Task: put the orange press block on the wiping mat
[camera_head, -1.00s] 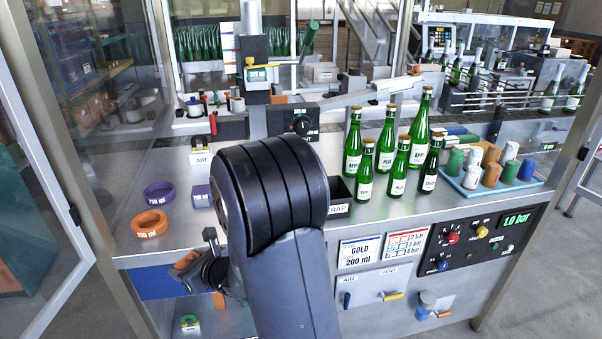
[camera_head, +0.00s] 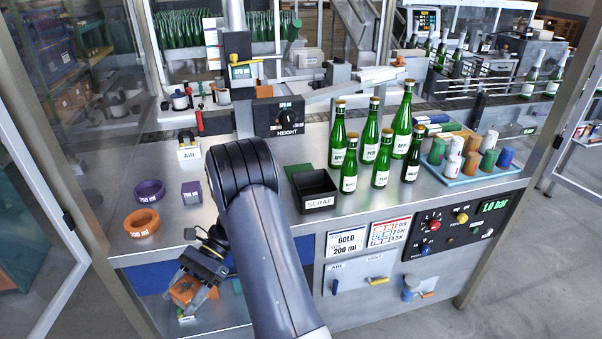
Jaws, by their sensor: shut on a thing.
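My gripper (camera_head: 196,287) is at the lower left, below the level of the worktop and in front of the cabinet. It is shut on an orange block (camera_head: 183,291), which shows between its fingers. A small green item with a pale label (camera_head: 186,318) is just below the block; I cannot tell whether they touch. A flat dark green piece (camera_head: 297,169) lies on the worktop behind the scrap bin, partly hidden; I cannot tell whether it is the wiping mat.
The black SCRAP bin (camera_head: 318,192) stands near the front edge, left of several green bottles (camera_head: 370,150). A light blue tray (camera_head: 455,181) of capsules is at right.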

